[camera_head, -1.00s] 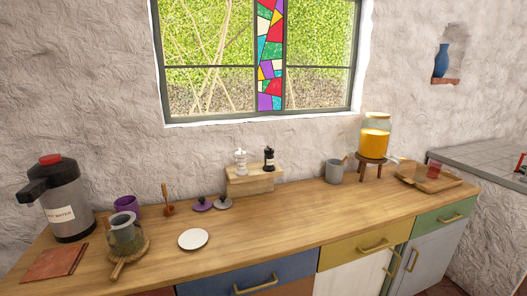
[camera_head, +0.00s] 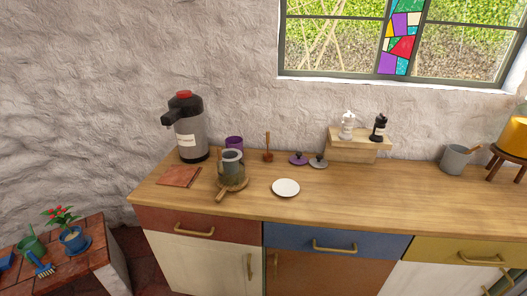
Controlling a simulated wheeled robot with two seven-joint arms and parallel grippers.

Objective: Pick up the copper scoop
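A small reddish-brown piece with a thin upright handle (camera_head: 267,147) stands on the wooden counter near the wall. It looks like the copper scoop, but it is too small to be sure. It stands between a purple cup (camera_head: 234,142) on its left and a purple lid with a dark knob (camera_head: 298,158) on its right. Nothing covers it. Neither of my grippers is in view.
A flask (camera_head: 190,130), red-brown mat (camera_head: 179,177) and grey mug (camera_head: 231,163) on a round board (camera_head: 236,185) lie left. A grey lid (camera_head: 318,161) and white plate (camera_head: 286,188) lie right. The counter's middle (camera_head: 370,190) is clear. A tiled bench (camera_head: 60,262) stands lower left.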

